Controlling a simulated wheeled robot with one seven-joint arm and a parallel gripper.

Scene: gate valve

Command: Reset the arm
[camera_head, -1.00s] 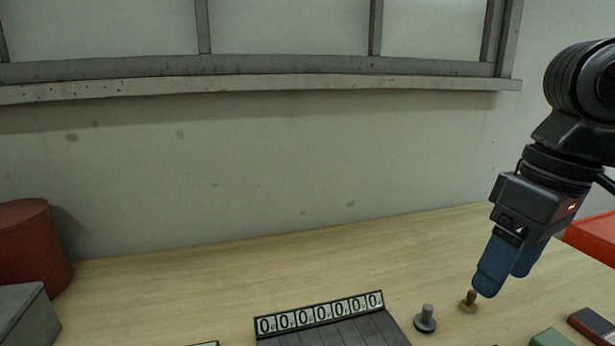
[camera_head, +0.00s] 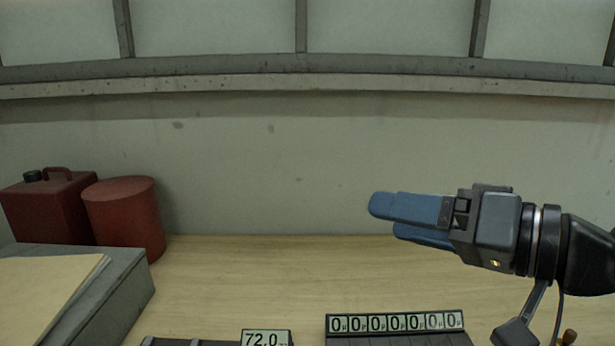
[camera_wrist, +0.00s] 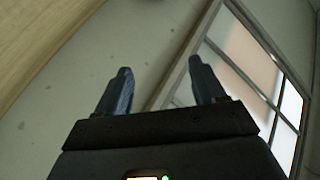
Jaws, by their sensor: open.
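My gripper (camera_head: 385,218) is in the air above the table at the right of the head view. It lies nearly level, with its blue fingers pointing left. In the wrist view the two fingers (camera_wrist: 162,78) stand apart with nothing between them; the wall and window are behind. The gripper touches nothing that I can see.
The wooden table (camera_head: 260,280) is clear in its middle. A red drum (camera_head: 123,215), a red canister (camera_head: 48,205) and a grey box (camera_head: 120,295) stand at the left. A counter strip (camera_head: 395,323) and a 72.0 display (camera_head: 265,338) are at the front. A window (camera_head: 390,30) is behind.

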